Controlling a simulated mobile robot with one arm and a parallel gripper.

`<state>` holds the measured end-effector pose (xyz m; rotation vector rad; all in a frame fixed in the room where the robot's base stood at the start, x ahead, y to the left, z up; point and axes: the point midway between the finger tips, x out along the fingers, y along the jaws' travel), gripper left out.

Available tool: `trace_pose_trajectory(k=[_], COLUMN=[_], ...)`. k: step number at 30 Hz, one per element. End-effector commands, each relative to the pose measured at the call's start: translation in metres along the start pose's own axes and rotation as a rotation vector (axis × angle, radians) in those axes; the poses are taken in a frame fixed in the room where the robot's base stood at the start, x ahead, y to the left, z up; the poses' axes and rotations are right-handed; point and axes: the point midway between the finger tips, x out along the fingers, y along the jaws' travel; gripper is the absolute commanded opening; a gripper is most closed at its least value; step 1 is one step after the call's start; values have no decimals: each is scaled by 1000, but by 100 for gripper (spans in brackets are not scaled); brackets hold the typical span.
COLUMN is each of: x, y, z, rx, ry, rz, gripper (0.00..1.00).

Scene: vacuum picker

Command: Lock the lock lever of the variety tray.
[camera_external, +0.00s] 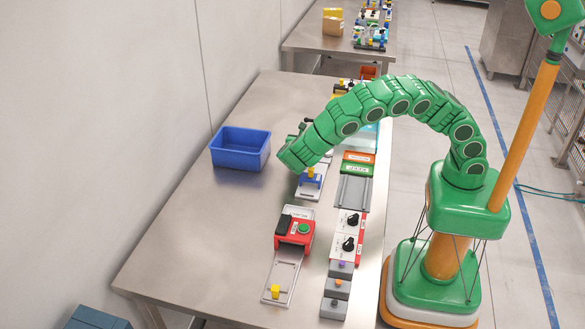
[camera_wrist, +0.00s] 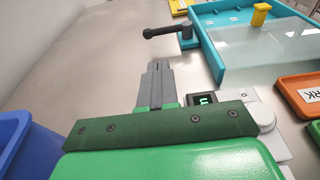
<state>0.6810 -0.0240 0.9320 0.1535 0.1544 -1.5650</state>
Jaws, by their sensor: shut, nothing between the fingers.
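A teal tray (camera_wrist: 207,48) with a clear cover and a yellow knob (camera_wrist: 260,13) stands at the upper right of the wrist view. A black lever handle (camera_wrist: 164,32) on a grey post (camera_wrist: 188,40) sits at its near left corner, pointing left; I take it for the lock lever. In the external view the teal tray (camera_external: 371,132) is partly hidden behind my arm. My gripper (camera_wrist: 157,66) is shut and empty, its grey fingertips short of the black handle and apart from it in the wrist view. The fingers are hard to make out in the external view.
A blue bin (camera_external: 239,141) stands left of my arm. An orange tray (camera_wrist: 299,92) is at the wrist view's right.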

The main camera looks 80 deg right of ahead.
Motion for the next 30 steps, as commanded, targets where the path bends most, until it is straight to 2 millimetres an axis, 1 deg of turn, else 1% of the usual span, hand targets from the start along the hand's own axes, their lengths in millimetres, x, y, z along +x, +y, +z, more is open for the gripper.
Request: trace_pose_trajectory(k=[4, 8, 24, 30], x=[5, 18, 106, 130], y=[0, 0, -1, -1], z=[0, 0, 0, 0], rx=[1, 1, 1, 0], ry=[0, 1, 1, -1], rz=[-1, -1, -4, -3], gripper=[0, 0, 0, 0])
